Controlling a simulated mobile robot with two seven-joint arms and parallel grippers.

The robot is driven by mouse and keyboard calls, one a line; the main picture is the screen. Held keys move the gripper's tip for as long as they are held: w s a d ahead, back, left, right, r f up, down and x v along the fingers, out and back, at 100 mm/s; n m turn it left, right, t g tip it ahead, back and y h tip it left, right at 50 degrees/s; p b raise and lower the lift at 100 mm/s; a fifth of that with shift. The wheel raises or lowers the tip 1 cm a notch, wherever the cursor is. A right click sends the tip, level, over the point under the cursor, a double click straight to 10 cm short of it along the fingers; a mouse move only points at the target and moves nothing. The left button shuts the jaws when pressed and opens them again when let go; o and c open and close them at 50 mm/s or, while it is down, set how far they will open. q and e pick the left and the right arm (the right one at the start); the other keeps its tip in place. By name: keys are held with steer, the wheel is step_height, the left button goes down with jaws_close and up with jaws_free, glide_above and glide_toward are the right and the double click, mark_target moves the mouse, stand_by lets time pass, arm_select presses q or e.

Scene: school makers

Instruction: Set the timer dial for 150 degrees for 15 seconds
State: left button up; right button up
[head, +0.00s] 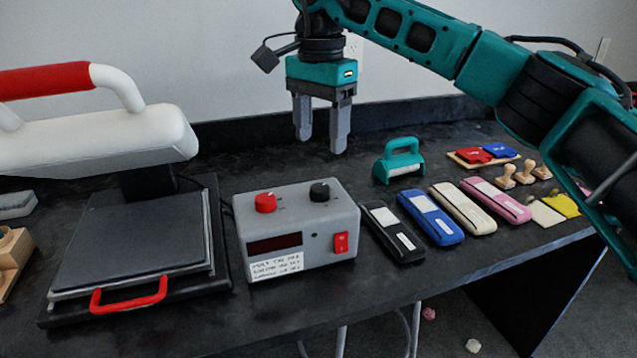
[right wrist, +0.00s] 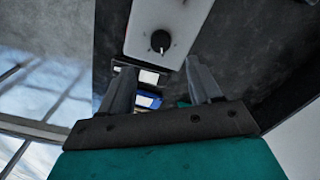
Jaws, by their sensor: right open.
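A grey control box (head: 297,222) stands on the dark table in the head view. On its top are a red dial (head: 266,202) at the left and a black dial (head: 319,192) at the right. I cannot read which one is the timer. My right gripper (head: 319,145) hangs above the table behind the box, pointing down, open and empty, touching nothing. In the right wrist view the box (right wrist: 171,20) and its black dial (right wrist: 160,40) show ahead of the open fingers (right wrist: 160,85). My left gripper is not in view.
A heat press (head: 130,240) with a white upper arm and red handles stands left of the box. Black (head: 392,232), blue (head: 431,215), cream and pink cases lie to its right. A teal-handled tool (head: 400,160) stands behind them. Stamps and pads lie farther right.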

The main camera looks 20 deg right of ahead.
mark_target(320, 188)
step_height(320, 188, down, 9)
steer(key=shift+f+b, duration=0.1)
steer(key=shift+b, duration=0.7)
steer(key=shift+c, duration=0.4)
steer(key=c, duration=1)
steer(key=shift+o, duration=0.2)
